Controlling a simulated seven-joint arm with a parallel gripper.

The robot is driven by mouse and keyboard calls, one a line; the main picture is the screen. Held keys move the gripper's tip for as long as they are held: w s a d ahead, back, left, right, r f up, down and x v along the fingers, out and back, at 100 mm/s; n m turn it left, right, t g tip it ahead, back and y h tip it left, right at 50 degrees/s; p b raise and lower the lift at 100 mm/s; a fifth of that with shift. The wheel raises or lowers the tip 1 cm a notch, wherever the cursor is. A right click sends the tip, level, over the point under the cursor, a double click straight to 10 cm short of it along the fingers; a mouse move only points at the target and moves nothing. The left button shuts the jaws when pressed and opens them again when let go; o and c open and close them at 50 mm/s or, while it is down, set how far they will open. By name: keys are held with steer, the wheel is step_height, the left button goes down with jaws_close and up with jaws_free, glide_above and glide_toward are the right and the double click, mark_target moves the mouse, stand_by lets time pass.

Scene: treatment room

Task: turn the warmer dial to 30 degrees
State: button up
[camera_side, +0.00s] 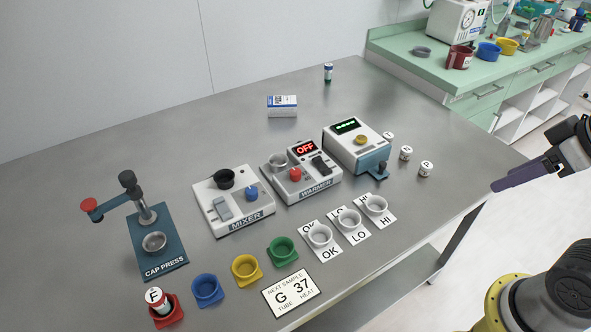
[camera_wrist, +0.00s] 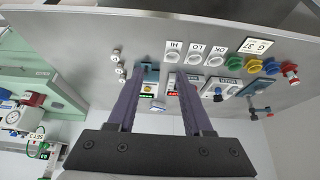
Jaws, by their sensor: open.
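The warmer (camera_side: 318,189) is a white box labelled WARMER on the grey table, between the mixer and a green-display device. Its red dial (camera_side: 295,174) sits on its top, and its small display (camera_side: 306,148) reads OFF in red. The dial's angle is too small to read. A dark rocker switch (camera_side: 321,164) and a metal cup (camera_side: 278,161) are also on the warmer. My gripper (camera_side: 497,185) is open and empty, beyond the table's right edge, far from the dial. In the wrist view my gripper's purple fingers (camera_wrist: 163,72) are spread; the right one partly covers the warmer.
The mixer (camera_side: 233,216) with a blue knob stands left of the warmer, the green-display device (camera_side: 357,147) right. OK, LO and HI cups (camera_side: 351,221) stand in front. A card (camera_side: 291,294) reads G TUBE, 37 HEAT. The cap press (camera_side: 158,262) is at left. The back left is clear.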

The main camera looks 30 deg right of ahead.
steer(key=shift+o, duration=0.9)
steer(key=w+a+r+n, duration=0.1)
steer(key=w+r+n, duration=0.4)
steer(key=w+r, duration=0.4)
steer(key=n+g, duration=0.5)
steer(key=n, duration=0.3)
glide_above(296, 171)
step_height(296, 171, down, 15)
step_height(296, 171, down, 13)
steer(key=shift+f, duration=0.2)
steer(key=shift+c, duration=0.2)
